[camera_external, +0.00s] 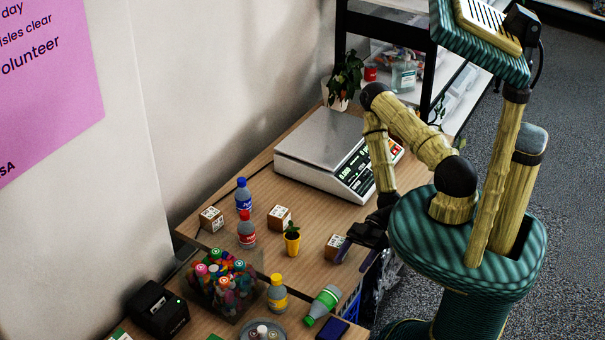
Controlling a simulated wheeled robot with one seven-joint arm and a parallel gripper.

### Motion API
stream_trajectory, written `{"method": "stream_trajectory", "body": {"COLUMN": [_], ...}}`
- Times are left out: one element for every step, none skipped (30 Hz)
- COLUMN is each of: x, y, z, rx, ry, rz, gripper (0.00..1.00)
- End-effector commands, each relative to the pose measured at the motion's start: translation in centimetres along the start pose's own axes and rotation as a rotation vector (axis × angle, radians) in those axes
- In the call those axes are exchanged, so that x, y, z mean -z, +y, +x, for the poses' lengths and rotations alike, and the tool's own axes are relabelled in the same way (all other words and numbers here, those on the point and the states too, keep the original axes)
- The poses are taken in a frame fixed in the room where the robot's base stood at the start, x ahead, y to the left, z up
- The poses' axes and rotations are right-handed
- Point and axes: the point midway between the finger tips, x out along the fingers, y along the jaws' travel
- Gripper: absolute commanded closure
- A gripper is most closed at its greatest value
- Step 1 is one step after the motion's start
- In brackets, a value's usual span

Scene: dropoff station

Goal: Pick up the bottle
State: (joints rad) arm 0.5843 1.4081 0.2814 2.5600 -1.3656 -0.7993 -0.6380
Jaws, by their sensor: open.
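Several bottles are on the wooden table, and I cannot tell which one is meant. A blue-capped bottle (243,195) and a red bottle (247,229) stand upright near the wall. A yellow bottle (277,294) stands upright nearer the front. A bottle with a green cap and label (323,303) lies on its side near the table's right edge. My gripper (357,257) is open, near the table's right edge beside a small box, and apart from all the bottles. The space between its fingers looks empty.
A scale (327,141) sits at the back with a plant (343,82) behind it. Small boxes (279,217) (335,247) and a yellow pot (292,242) stand mid-table.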

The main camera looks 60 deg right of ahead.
Motion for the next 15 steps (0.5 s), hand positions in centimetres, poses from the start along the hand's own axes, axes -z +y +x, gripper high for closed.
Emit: {"method": "stream_trajectory", "body": {"x": [-0.2,-0.2,-0.2,-0.3,-0.3,-0.3,-0.3,-0.3,-0.4,-0.4,-0.4,-0.4,-0.4,-0.5,-0.4], "y": [-0.1,-0.1,-0.1,-0.1,0.0,0.0,0.0,-0.1,0.0,0.0,0.0,0.0,0.0,0.1,0.0], "z": [1.0,1.5,2.1,2.6,3.1,3.8,4.3,4.8,5.5,6.0,6.5,7.2,7.7,8.1,8.6], "rx": [0.006,0.006,0.005,0.005,0.006,0.006,0.006,0.006,0.006,0.005,0.006,0.005,0.005,0.004,0.004], "ry": [0.001,0.000,0.000,0.000,0.000,0.000,0.000,0.000,-0.001,-0.001,-0.001,-0.001,-0.001,-0.001,-0.002], "rz": [0.000,0.000,0.000,0.000,-0.001,-0.001,0.000,0.000,-0.002,-0.002,-0.002,-0.001,-0.001,-0.002,-0.002], "gripper": [0.26,0.26,0.26,0.26,0.26,0.26,0.26,0.26,0.26,0.26,0.26,0.26,0.26,0.26,0.26]}}
